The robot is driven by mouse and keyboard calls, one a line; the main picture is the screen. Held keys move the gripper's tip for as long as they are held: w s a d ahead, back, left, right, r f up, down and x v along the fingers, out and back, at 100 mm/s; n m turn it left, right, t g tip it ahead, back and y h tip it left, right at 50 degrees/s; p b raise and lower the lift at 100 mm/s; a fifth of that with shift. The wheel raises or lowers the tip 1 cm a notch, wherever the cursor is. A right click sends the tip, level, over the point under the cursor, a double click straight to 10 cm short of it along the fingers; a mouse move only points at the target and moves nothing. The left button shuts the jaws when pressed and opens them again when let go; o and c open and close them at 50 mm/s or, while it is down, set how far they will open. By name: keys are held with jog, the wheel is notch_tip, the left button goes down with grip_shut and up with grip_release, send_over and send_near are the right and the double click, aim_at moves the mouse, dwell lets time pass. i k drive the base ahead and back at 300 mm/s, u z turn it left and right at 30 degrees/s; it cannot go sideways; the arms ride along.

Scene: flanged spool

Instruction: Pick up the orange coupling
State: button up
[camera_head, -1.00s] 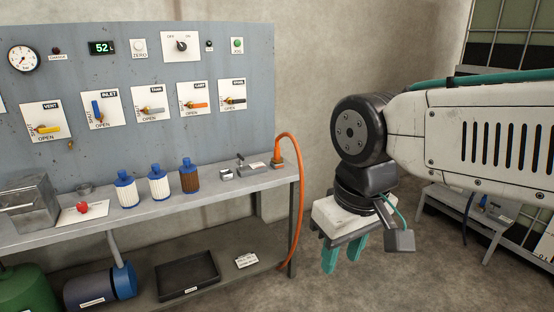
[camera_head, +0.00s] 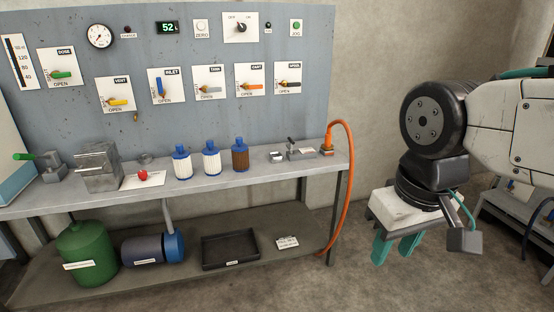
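The orange coupling (camera_head: 327,148) stands at the right end of the grey workbench (camera_head: 70,197). It sits where the orange hose (camera_head: 349,200) meets the bench top; the small fitting's details are hard to make out. The hose arches up from there and hangs down past the bench's right end. My gripper (camera_head: 396,250) has two teal fingers pointing down with a gap between them and nothing seen in it. It is to the right of the bench in the picture, apart from the coupling and hose.
Beside the coupling are a small metal clamp (camera_head: 292,148) and a label. Three filter cartridges (camera_head: 211,160) stand further left. A valve panel (camera_head: 215,40) rises behind. Below are a black tray (camera_head: 230,249), a green tank (camera_head: 86,252) and a blue motor (camera_head: 152,248). Floor shows right of the bench.

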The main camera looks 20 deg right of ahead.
aim_at(327, 147)
jog(key=z, duration=0.3)
jog(key=i, duration=0.3)
jog(key=z, duration=0.95)
jog(key=i, duration=0.7)
jog(key=z, duration=0.65)
jog(key=i, duration=1.5)
jog(key=u, duration=1.3)
jog(key=i, duration=0.65)
jog(key=u, duration=0.65)
